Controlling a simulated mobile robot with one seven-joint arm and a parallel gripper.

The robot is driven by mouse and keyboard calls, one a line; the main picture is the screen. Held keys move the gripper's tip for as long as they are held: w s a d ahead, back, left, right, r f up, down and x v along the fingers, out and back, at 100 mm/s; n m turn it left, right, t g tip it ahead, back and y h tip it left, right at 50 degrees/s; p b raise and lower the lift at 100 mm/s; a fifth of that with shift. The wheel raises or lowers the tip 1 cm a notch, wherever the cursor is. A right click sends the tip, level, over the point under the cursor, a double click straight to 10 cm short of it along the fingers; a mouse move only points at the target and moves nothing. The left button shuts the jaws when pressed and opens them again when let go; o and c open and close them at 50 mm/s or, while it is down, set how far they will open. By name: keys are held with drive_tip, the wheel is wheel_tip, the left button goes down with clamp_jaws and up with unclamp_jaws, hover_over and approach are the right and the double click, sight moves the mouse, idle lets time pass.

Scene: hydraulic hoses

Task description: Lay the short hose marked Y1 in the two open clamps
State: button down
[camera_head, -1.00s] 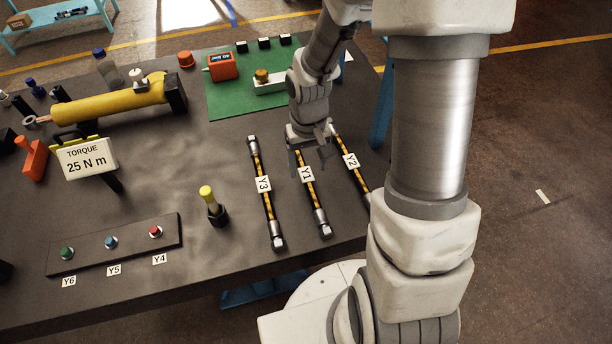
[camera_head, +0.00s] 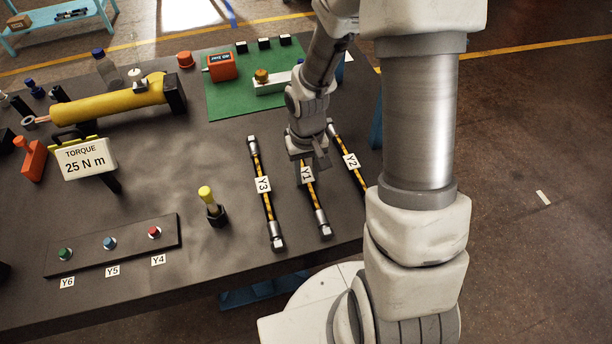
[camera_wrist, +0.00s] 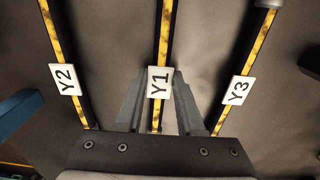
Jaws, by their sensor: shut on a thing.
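The short hose marked Y1 (camera_head: 314,198) is black and yellow with silver end fittings and a white tag. It lies on the dark table between hoses Y3 (camera_head: 266,206) and Y2 (camera_head: 349,160). My gripper (camera_head: 316,165) is down at it, just by the tag, hiding its far end. In the wrist view, my gripper's fingers (camera_wrist: 158,88) stand on both sides of hose Y1 (camera_wrist: 167,28), shut on it by the tag. I cannot make out the two open clamps in either view.
A yellow cylinder (camera_head: 108,102), a torque sign (camera_head: 84,161) and a button strip (camera_head: 110,245) are on the left. A yellow-topped post (camera_head: 212,208) stands left of Y3. A green mat (camera_head: 232,106) with small items lies behind.

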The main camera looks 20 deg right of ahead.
sight(307, 176)
drive_tip(key=shift+r, duration=0.15)
drive_tip(key=shift+r, duration=0.6)
wheel_tip(307, 176, up, 3)
drive_tip(key=shift+f+p, duration=0.15)
drive_tip(key=shift+p, duration=0.15)
drive_tip(key=w+d+r, duration=0.7)
drive_tip(key=w+d, duration=0.1)
drive_tip(key=shift+w+p, duration=0.25)
drive_tip(key=shift+p, duration=0.05)
drive_tip(key=shift+s+f, duration=0.1)
drive_tip(key=shift+s, duration=0.05)
